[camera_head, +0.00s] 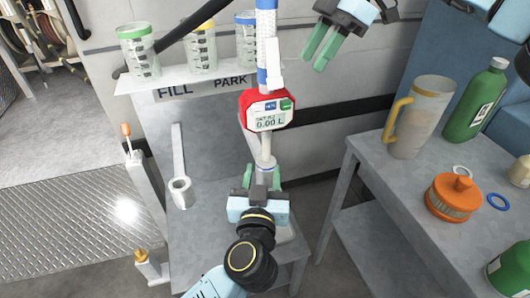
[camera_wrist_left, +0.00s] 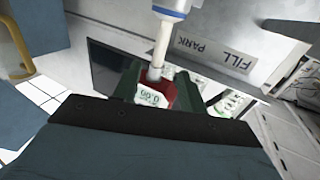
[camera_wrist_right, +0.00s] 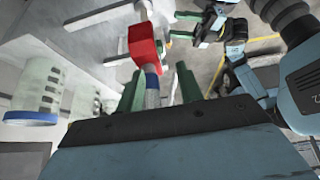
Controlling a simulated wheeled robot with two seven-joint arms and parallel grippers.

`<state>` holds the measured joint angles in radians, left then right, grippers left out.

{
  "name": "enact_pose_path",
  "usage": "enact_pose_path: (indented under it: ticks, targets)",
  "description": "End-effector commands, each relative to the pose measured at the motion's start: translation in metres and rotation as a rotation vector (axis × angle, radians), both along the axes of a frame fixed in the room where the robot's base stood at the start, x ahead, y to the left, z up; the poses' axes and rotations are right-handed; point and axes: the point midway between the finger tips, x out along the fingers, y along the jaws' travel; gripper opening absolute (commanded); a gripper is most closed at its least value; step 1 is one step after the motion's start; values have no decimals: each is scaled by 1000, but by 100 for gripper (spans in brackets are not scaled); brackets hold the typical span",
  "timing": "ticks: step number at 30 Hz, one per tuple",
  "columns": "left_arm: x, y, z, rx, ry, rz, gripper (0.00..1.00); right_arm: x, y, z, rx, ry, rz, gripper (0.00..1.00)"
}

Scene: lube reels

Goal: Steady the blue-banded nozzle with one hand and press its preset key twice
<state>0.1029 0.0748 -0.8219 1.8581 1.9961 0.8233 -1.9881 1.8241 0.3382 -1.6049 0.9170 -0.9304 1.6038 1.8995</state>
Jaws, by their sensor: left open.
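The nozzle has a red meter body (camera_head: 266,110) under a white hose with blue bands (camera_head: 265,60). Its display reads 0.00 L, with a blue key (camera_head: 271,106) and a green key (camera_head: 286,104) above; their markings are too small to read. The spout (camera_head: 266,147) points down to a blue-ringed end. My left gripper (camera_head: 262,178) is open, fingers either side of that lower end; contact is unclear. The meter also shows beyond its fingers in the left wrist view (camera_wrist_left: 168,92). My right gripper (camera_head: 321,47) is open and empty, right of the hose; its wrist view shows the meter (camera_wrist_right: 143,45).
Three measuring cups, green (camera_head: 138,52), yellow (camera_head: 202,50) and blue-rimmed (camera_head: 246,40), stand on the shelf marked FILL and PARK. The right table (camera_head: 385,205) holds a jug (camera_head: 418,115), green bottle (camera_head: 476,100) and orange filter (camera_head: 453,197). Space right of the meter is clear.

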Motion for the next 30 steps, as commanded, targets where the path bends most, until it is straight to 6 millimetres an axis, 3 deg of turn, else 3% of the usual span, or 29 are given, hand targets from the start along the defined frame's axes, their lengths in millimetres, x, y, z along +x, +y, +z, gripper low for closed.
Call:
enact_pose_path:
  ticks: [9,15,29,30]
  targets:
    - [64,-5,1,1,-3,0,42,0,0,0,0,0,0,36]
    - [90,-7,0,0,-2,0,42,0,0,0,0,0,0,36]
    - [102,-8,0,-1,-1,0,42,0,0,0,0,0,0,36]
    - [102,-8,0,-1,-1,0,37,0,0,0,0,0,0,36]
